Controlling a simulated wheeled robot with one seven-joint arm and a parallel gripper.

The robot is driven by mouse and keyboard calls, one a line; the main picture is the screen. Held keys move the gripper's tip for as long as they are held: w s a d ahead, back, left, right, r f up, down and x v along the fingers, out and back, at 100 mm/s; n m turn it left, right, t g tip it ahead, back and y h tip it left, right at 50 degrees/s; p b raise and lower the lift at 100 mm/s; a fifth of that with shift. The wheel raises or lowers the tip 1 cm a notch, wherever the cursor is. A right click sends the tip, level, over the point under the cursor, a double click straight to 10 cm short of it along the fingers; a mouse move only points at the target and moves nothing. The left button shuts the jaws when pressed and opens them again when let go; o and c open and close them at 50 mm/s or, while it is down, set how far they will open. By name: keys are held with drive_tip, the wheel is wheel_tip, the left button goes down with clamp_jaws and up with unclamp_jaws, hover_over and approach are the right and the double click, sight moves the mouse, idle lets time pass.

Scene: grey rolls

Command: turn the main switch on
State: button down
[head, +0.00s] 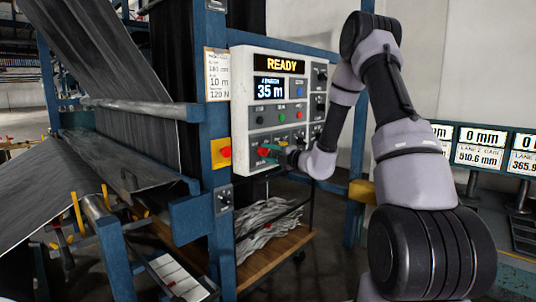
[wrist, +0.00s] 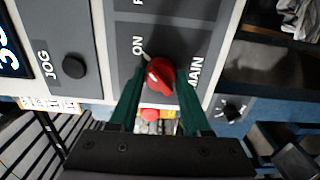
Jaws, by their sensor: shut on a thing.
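The main switch (wrist: 157,76) is a red rotary knob on the grey control panel (head: 241,60), between the labels ON and MAIN in the wrist view. A pale mark on it lies on the side toward ON. My gripper (wrist: 161,82) has green fingers on both sides of the knob and is shut on it. In the head view my gripper (head: 272,151) is at the panel's lower part, where a bit of red shows beside the fingers. The panel display reads READY and 35 m.
A red button on a yellow box (head: 221,153) sits left of the panel on the blue post. A small black knob (head: 224,199) is below it. A shelf (head: 270,258) with grey scraps stands under the panel. Dark sheet material (head: 100,45) fills the left.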

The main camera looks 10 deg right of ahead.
drive_tip(key=shift+f, duration=0.1)
idle(0.4)
drive_tip(key=shift+c, duration=1.8)
unclamp_jaws()
drive_tip(key=shift+d, duration=0.1)
drive_tip(key=v, duration=1)
drive_tip(key=shift+s+d, duration=0.2)
drive_tip(key=shift+s, duration=0.15)
